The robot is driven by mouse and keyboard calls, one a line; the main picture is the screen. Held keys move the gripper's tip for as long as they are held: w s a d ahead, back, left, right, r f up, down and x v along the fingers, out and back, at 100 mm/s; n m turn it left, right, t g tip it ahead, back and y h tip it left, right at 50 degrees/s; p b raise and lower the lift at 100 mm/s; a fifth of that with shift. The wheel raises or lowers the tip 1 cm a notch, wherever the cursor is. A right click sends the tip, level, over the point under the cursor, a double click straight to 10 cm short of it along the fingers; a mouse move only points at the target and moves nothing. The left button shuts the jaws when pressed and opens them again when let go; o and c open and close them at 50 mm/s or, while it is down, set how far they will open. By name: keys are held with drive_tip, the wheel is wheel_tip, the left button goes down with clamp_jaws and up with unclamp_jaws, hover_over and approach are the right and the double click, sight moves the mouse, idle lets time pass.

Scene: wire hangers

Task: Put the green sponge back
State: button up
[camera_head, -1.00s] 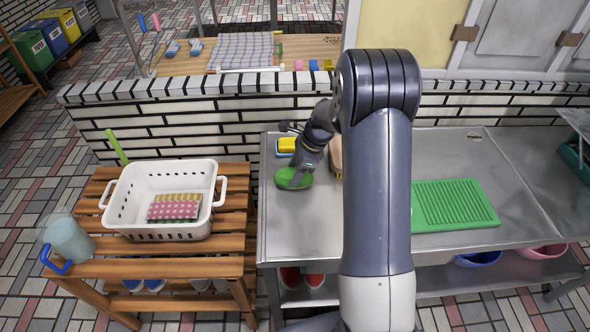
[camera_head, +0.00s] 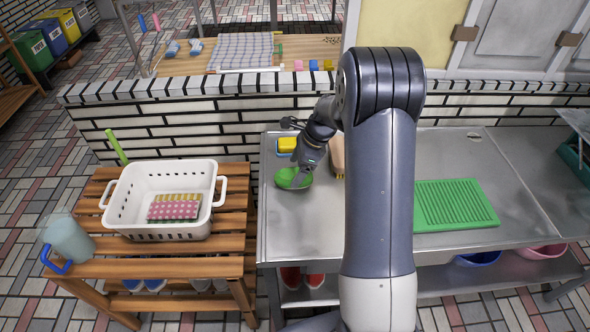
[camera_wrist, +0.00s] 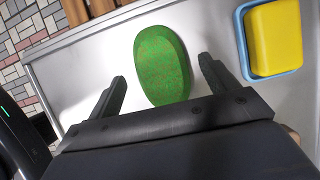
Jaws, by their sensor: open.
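The green sponge (camera_head: 292,179) is an oval pad lying on the left end of the metal counter. In the wrist view the sponge (camera_wrist: 162,64) lies between the two open fingers of my gripper (camera_wrist: 163,88), with a gap on each side and much of it reaching past the fingertips. My gripper (camera_head: 305,172) is low at the sponge in the head view, where it hides part of the sponge's right side. A yellow sponge (camera_head: 288,144) in a blue tray (camera_wrist: 246,62) is just behind the green one on the counter.
A brown brush-like object (camera_head: 337,158) is partly hidden behind my arm. A green ridged board (camera_head: 453,205) lies on the counter at right. A white basket (camera_head: 132,190) with folded cloths stands on the wooden rack (camera_head: 160,268) at left. A low brick wall (camera_head: 190,125) runs behind.

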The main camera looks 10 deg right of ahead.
drive_tip(key=w+v, duration=0.1)
drive_tip(key=v, duration=0.9)
drive_tip(key=shift+s+d+r, duration=0.2)
drive_tip(key=shift+s+r, duration=0.15)
drive_tip(key=shift+s, duration=0.15)
drive_tip(key=shift+c, duration=0.4)
